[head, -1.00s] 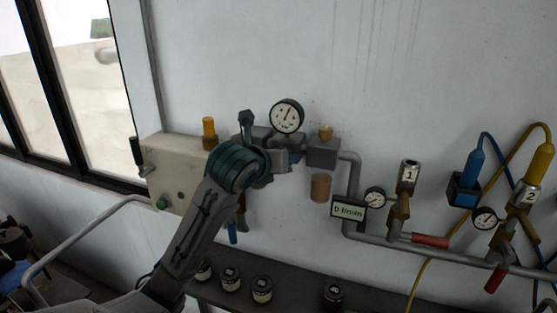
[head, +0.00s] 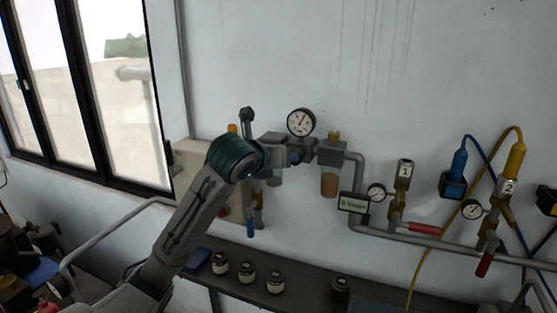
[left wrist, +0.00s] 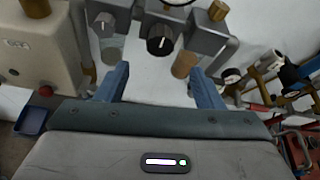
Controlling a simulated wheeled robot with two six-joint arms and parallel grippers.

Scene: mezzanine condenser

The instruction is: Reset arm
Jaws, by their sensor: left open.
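My left arm comes in from the left in the head view, and its wrist hides most of its gripper there. In the left wrist view my left gripper (left wrist: 162,86) is open, with two blue-grey fingers apart and nothing between them. Beyond the fingers is a grey wall-mounted regulator assembly (left wrist: 200,32) with a black knob (left wrist: 160,46) and a tan-filled bowl (left wrist: 185,65). In the head view a round gauge (head: 301,122) sits on top of this assembly, and the bowl (head: 329,183) hangs at its right. My right gripper is not in view.
A beige box (head: 190,155) is partly hidden behind my left arm. Several small jars (head: 247,272) stand on a dark shelf below. Pipes, valves, and blue and yellow hoses (head: 516,160) run along the wall at right. A grey rail (head: 110,225) is at left.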

